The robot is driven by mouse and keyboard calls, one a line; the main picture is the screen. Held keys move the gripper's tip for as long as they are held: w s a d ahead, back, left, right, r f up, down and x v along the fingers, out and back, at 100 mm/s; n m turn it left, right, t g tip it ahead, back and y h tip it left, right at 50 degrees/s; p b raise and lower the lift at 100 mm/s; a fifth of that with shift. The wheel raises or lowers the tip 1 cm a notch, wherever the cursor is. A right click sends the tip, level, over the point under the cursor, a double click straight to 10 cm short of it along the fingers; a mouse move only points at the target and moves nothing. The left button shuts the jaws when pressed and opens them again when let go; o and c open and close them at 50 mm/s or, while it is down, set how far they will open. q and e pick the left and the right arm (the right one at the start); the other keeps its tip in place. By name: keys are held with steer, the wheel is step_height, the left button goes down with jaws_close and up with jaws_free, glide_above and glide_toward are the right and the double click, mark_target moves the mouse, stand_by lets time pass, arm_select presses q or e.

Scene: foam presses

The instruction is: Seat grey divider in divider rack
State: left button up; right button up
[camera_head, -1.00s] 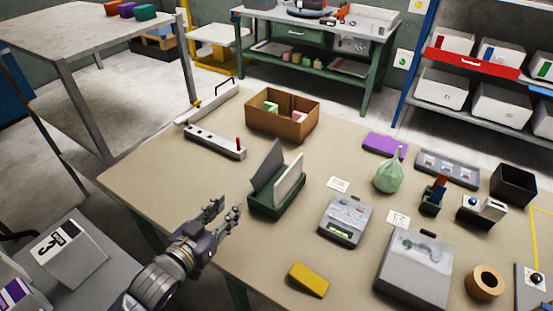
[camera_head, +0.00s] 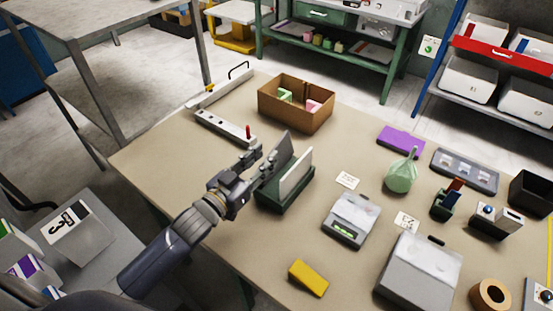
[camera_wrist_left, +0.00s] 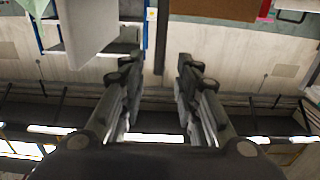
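The green divider rack (camera_head: 285,196) stands on the table with a white divider (camera_head: 297,171) upright in it. The grey divider (camera_head: 284,150) stands at the rack's left side and looks tilted. My left gripper (camera_head: 265,163) is at the grey divider, partly covering it. In the left wrist view the fingers (camera_wrist_left: 160,85) are open, and the grey divider (camera_wrist_left: 162,35) shows edge-on as a thin dark strip between them, with gaps on both sides. The white divider also shows there (camera_wrist_left: 90,30), left of the fingers. The grey divider's lower edge is hidden. My right gripper is out of view.
A cardboard box (camera_head: 270,103) and a white bar with a red knob (camera_head: 226,128) lie behind the rack. A grey device (camera_head: 350,219) stands to its right, and a yellow wedge (camera_head: 308,277) lies in front. Table between these is clear.

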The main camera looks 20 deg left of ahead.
mark_target(274, 148)
arm_select(q)
steer(key=x, duration=0.2)
steer(key=p+x, duration=0.1)
steer(key=shift+w+d+r, duration=0.25)
steer(key=shift+w, duration=0.05)
steer(key=shift+w+d, duration=0.1)
steer(key=shift+w, duration=0.25)
steer(key=shift+w+f, duration=0.1)
steer(key=shift+f, duration=0.05)
jaws_close()
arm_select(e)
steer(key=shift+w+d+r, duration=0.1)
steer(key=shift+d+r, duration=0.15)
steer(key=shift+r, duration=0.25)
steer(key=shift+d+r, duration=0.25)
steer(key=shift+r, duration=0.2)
